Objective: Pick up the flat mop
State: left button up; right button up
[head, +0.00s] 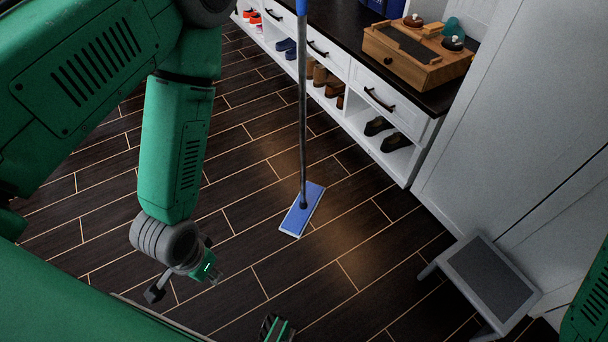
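The flat mop (302,120) stands upright near the middle of the head view. Its blue rectangular head with a pale edge (310,200) rests flat on the floor. Its thin grey pole rises from the head to a blue section at the picture's top, where the upper end is cut off. My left gripper (184,287) is left of and below the mop head in the picture, clearly apart from the pole. Its fingers look spread, with nothing between them.
A white shoe cabinet (420,128) with drawers and several shoes stands behind the mop. A wooden box (416,55) sits on its dark top. A small step stool (490,280) stands at the lower right. Dark floor tiles (230,225) are clear around the mop head.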

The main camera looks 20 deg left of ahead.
aim_at(298, 218)
jog(key=j+z, duration=0.1)
jog(key=z, duration=0.25)
jog(key=j+z, duration=0.4)
jog(key=j, duration=0.4)
jog(key=k+j+z, duration=0.1)
jog(key=j+z, duration=0.35)
jog(key=j, duration=0.3)
